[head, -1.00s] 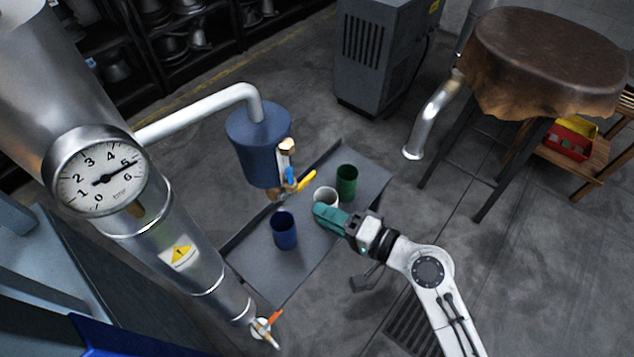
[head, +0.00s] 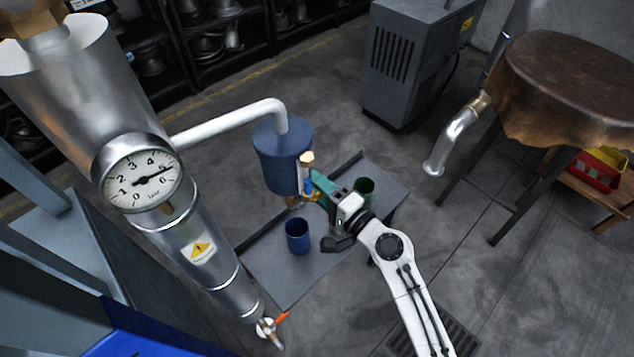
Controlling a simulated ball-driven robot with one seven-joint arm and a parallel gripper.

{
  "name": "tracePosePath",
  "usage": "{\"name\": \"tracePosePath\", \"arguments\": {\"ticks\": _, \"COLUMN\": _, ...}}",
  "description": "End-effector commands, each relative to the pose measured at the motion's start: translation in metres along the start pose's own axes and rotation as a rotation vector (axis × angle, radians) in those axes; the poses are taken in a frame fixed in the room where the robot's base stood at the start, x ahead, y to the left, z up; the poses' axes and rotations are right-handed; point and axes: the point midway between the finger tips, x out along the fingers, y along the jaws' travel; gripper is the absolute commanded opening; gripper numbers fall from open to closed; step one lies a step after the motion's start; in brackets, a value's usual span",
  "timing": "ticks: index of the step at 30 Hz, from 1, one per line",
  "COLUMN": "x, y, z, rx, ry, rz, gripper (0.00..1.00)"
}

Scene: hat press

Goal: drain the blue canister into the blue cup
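The blue canister (head: 279,160) hangs from a white pipe, with a brass fitting and a small blue part on its right side. A yellow valve handle shows only in part at its lower right, behind my gripper. The blue cup (head: 298,236) stands upright on the grey tray (head: 272,272), below and slightly right of the canister. My gripper (head: 318,188), with teal fingers, is at the canister's lower right, close to the valve. I cannot tell whether it touches the handle or how far its fingers are apart.
A steel column with a pressure gauge (head: 142,172) and an orange-handled valve (head: 271,325) stands at left. A leather-covered stool (head: 572,85) and bent metal pipe (head: 452,142) are at right.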

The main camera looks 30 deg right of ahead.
Motion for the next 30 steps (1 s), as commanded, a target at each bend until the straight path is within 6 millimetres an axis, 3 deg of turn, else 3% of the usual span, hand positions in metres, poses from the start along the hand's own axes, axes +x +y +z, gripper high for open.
{"name": "tracePosePath", "arguments": {"ticks": 11, "x": 0.0051, "y": 0.0001, "z": 0.0005, "rx": -0.001, "ry": -0.001, "rz": 0.0, "gripper": 0.44}}
{"name": "tracePosePath", "arguments": {"ticks": 24, "x": 0.0047, "y": 0.0002, "z": 0.0003, "rx": -0.001, "ry": -0.001, "rz": 0.0, "gripper": 0.02}}
{"name": "tracePosePath", "arguments": {"ticks": 30, "x": 0.0047, "y": 0.0003, "z": 0.0003, "rx": -0.001, "ry": -0.001, "rz": 0.001, "gripper": 0.0}}
